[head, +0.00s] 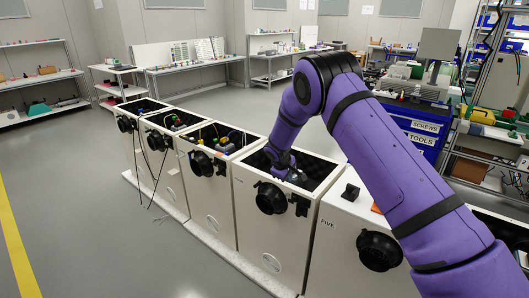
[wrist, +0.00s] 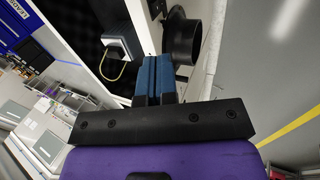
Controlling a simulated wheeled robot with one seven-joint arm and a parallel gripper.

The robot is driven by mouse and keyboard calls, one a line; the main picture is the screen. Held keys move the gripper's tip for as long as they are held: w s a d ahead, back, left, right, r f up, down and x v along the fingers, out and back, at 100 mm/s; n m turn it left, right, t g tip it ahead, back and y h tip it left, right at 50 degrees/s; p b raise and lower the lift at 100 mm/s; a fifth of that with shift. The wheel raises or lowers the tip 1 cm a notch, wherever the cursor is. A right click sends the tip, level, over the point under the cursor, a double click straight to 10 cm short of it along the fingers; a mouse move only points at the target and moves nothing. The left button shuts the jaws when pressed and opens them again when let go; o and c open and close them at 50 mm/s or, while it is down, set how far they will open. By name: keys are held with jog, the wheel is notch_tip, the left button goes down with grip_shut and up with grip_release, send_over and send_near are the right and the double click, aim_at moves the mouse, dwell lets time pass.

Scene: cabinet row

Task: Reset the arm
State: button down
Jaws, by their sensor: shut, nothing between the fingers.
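My purple arm reaches from the right of the head view over the row of cabinets. Its end is down at the open top of the fourth white cabinet (head: 259,220), counting from the left. In the wrist view my gripper (wrist: 155,62) has its blue fingers together, shut and empty. The fingers lie beside a black round port (wrist: 183,42) on a cabinet front. I cannot tell in the head view how deep the fingertips are, as the wrist hides them.
Cabinet five (head: 335,250) has a black block (head: 350,192) on top, close to my arm. Cables hang from the left cabinets. A blue tool cart (head: 425,130) stands behind my arm. The grey floor (head: 80,190) at left is clear.

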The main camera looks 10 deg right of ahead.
jog(key=s+d+r+m, duration=0.15)
jog(key=s+r, duration=0.25)
jog(key=r, duration=0.6)
jog(key=s+d+r+m, duration=0.1)
jog(key=s+d+r, duration=0.2)
jog(key=r, duration=0.7)
jog(key=s+d+r+m+y, duration=0.2)
jog(key=s+d+r+m, duration=0.15)
jog(key=s+r, duration=1.05)
jog(key=s+d+r+m+t, duration=0.1)
jog(key=s+r, duration=0.2)
jog(key=s, duration=0.5)
jog(key=s+d+r, duration=0.1)
jog(key=s+r, duration=0.3)
jog(key=s, duration=0.4)
jog(key=s+f+m+y, duration=0.1)
jog(key=s, duration=1.6)
jog(key=shift+f+m+t, duration=0.3)
jog(key=shift+f+t, duration=0.05)
jog(key=shift+t, duration=0.05)
jog(key=shift+d, duration=0.1)
